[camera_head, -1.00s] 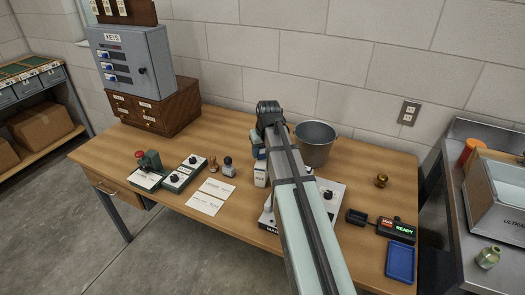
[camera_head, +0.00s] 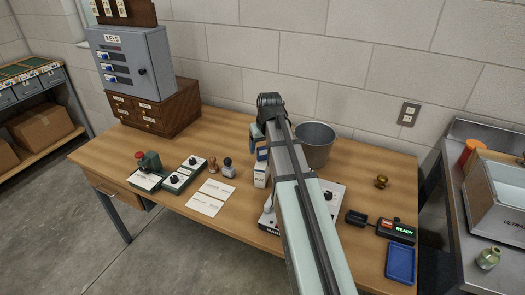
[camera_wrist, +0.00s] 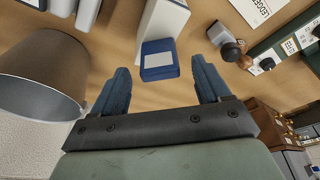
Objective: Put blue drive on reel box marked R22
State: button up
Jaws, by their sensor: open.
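The blue drive (camera_wrist: 158,66), a small blue block with a white label, is on the wooden table in the wrist view. It lies at the end of a white reel box (camera_wrist: 163,25), touching it or very close. My gripper (camera_wrist: 159,70) is open, with one blue finger to each side of the drive in the picture and nothing held. In the head view my arm partly hides this area; the white box (camera_head: 261,174) shows just left of the arm, its marking too small to read surely. I cannot tell which box is R22.
A grey bucket (camera_head: 316,145) stands close to my gripper, and its rim fills the left of the wrist view (camera_wrist: 42,70). Stamps (camera_head: 229,168), paper cards (camera_head: 209,197) and a green device (camera_head: 150,168) lie left. A blue tray (camera_head: 400,263) is at front right.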

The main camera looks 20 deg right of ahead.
jog(key=v, duration=0.8)
jog(key=shift+r, duration=0.25)
